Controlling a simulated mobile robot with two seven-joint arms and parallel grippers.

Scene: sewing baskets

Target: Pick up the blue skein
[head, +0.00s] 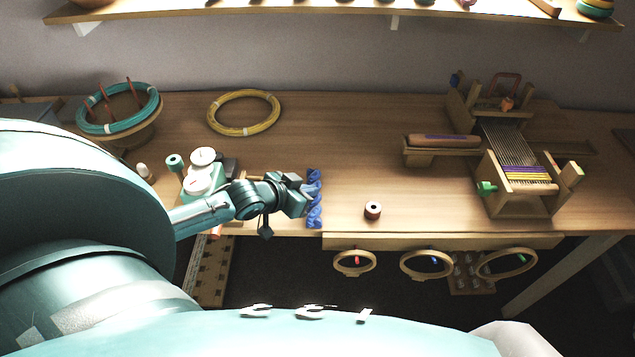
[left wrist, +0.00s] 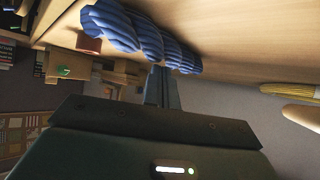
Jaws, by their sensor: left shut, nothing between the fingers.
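The blue skein (head: 315,198) is a twisted blue bundle near the front edge of the wooden table. It also shows large at the top of the left wrist view (left wrist: 142,38). My left gripper (head: 303,194) is right beside the skein on its left side in the head view. In the left wrist view its fingers (left wrist: 162,88) are closed together, with the tips close to the skein's near side. Nothing shows between the fingers. Whether the tips touch the skein I cannot tell. My right gripper is not in view.
A wooden loom (head: 515,165) is farther right. A yellow hoop (head: 243,132) lies at the back. Round hoops (head: 427,264) hang below the front edge.

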